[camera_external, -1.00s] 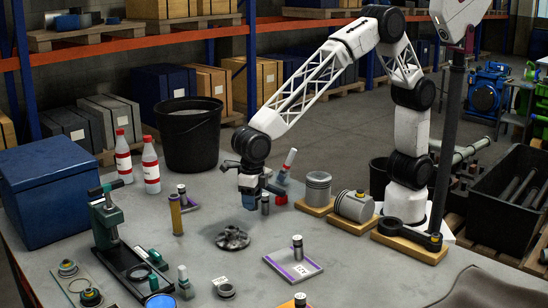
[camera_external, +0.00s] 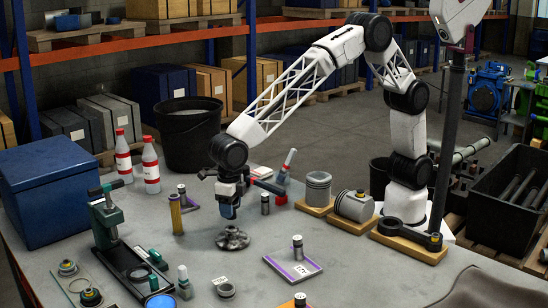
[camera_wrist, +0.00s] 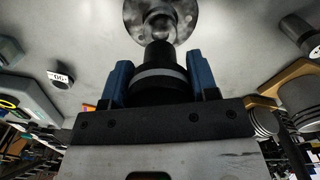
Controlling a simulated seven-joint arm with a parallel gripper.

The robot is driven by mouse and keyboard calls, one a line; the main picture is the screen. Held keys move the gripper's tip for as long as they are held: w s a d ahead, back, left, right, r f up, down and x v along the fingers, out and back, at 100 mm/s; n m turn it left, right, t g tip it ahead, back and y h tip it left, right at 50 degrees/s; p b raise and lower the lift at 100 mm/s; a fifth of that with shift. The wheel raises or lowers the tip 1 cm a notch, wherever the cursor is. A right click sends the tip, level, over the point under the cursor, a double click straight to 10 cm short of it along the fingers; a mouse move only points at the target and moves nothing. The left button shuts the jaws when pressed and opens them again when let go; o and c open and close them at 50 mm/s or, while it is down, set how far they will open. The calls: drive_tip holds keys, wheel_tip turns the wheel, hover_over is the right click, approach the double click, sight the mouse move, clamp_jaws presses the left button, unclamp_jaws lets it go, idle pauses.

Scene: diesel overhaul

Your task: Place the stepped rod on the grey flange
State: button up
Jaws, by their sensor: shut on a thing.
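My gripper (camera_external: 228,211) is shut on the stepped rod and holds it above the table, just over the grey flange (camera_external: 232,240). In the wrist view the stepped rod (camera_wrist: 160,70) is dark with a light grey band, upright between my blue fingers (camera_wrist: 160,85). The grey flange (camera_wrist: 182,22) is a round metal disc with a raised centre, at the top of that view. The rod's far end lines up closely with that centre; I cannot tell whether they touch. In the external view the fingers mostly hide the rod.
A small dark cylinder (camera_external: 265,203) stands right of my gripper, and a tan cylinder (camera_external: 177,215) stands left. Pistons (camera_external: 318,190) sit on wooden blocks at right. A purple-edged tray (camera_external: 292,268) lies in front right. A green press (camera_external: 112,235) stands at left.

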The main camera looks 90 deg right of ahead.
drive_tip(key=shift+f, duration=1.7)
drive_tip(key=shift+f, duration=0.15)
drive_tip(key=o, duration=1.4)
drive_tip(key=shift+o, duration=0.2)
wheel_tip(320, 180, up, 12)
drive_tip(key=shift+r, duration=0.1)
